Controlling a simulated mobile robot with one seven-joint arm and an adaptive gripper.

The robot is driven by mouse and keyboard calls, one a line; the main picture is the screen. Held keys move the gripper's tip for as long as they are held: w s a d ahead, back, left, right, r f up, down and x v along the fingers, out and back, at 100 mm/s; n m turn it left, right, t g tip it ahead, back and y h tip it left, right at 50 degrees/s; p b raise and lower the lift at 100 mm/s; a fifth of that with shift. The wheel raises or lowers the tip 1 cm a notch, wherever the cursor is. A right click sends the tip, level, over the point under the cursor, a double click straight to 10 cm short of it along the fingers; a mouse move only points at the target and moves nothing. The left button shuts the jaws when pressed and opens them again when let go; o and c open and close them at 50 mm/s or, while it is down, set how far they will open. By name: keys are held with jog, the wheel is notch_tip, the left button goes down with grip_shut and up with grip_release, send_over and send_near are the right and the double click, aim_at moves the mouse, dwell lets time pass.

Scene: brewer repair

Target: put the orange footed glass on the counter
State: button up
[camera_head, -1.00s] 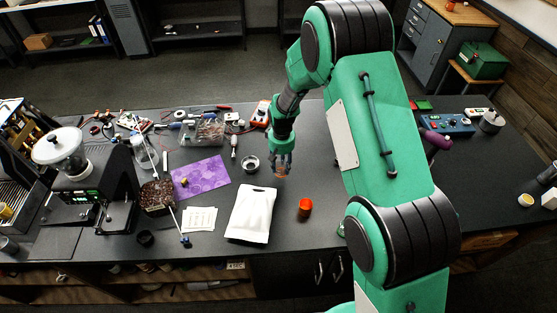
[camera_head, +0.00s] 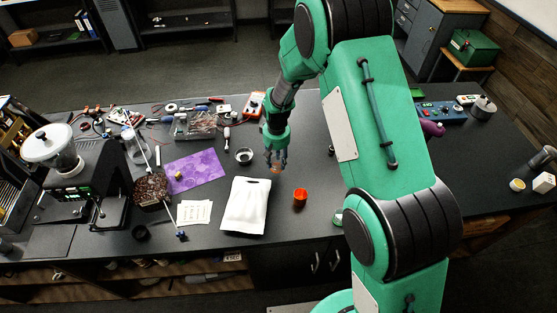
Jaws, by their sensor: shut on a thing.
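My gripper (camera_head: 276,160) points down above the counter (camera_head: 330,220), just right of and above the white bag. It is shut on a small orange, see-through thing (camera_head: 276,170), which looks like the orange footed glass. The fingers hide most of it, and its foot is too small to make out. I cannot tell whether it touches the counter. A separate bright orange cup (camera_head: 300,197) stands on the counter, lower right of my gripper.
A white bag (camera_head: 246,206) lies left of the orange cup, with a small metal bowl (camera_head: 244,155) above it. A purple mat (camera_head: 197,171), cards (camera_head: 194,212) and a grinder (camera_head: 62,150) are further left. Bare counter lies around the orange cup.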

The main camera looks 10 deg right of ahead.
dwell(0.3)
jog(key=s+d+m+b, duration=0.2)
jog(key=s+d, duration=0.1)
jog(key=d, duration=1.3)
jog(key=s+d+m+b, duration=0.15)
jog(key=s+d, duration=0.25)
jog(key=d, duration=1.1)
jog(key=s+d+m+b, duration=0.2)
jog(key=s+d+m, duration=0.1)
jog(key=s+d, duration=1.6)
jog(key=d, duration=0.3)
jog(key=shift+d+r+m, duration=0.15)
jog(key=shift+d+m, duration=0.15)
jog(key=shift+m, duration=0.05)
jog(key=w+d, duration=0.3)
jog(key=w, duration=0.1)
jog(key=w+d+f, duration=0.1)
jog(key=w+d, duration=0.6)
jog(key=shift+w+d+f, duration=0.25)
jog(key=shift+w+d, duration=0.15)
